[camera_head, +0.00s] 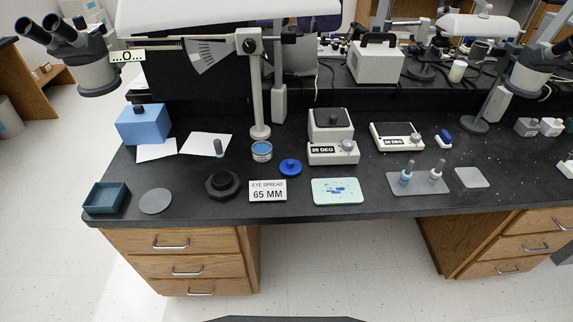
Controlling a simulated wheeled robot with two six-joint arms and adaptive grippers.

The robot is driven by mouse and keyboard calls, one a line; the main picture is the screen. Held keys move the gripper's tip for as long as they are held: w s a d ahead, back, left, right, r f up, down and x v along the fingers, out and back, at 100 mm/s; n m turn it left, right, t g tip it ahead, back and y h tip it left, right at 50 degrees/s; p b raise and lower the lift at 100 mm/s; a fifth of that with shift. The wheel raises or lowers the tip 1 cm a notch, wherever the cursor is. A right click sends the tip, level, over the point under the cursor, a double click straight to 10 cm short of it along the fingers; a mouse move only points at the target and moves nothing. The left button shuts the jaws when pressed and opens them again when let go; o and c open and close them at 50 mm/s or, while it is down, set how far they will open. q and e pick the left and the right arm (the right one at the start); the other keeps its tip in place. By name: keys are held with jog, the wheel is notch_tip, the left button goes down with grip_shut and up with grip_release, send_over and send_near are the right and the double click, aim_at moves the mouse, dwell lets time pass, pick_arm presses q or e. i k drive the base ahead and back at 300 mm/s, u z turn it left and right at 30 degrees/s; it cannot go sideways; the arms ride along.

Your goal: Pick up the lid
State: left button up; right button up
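The blue round lid (291,168) with a small raised knob lies on the black bench top, near the middle. Just left of it and a little farther back stands a small round jar (262,154) with a pale side and a blue top surface. The lid and jar are apart. Neither of my grippers shows in the head view, so their state cannot be seen.
A "65 MM" sign (268,191), a pale tray with blue marks (337,191), a "29 DEG" device (332,152) and a black round base (222,184) surround the lid. A grey upright post (256,95) stands behind the jar. The bench's front edge (300,212) is mostly clear.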

aim_at(288, 167)
jog(key=u, duration=0.05)
jog(key=k, duration=0.35)
jog(key=u, duration=0.5)
jog(key=i, duration=1.35)
jog(key=z, duration=0.55)
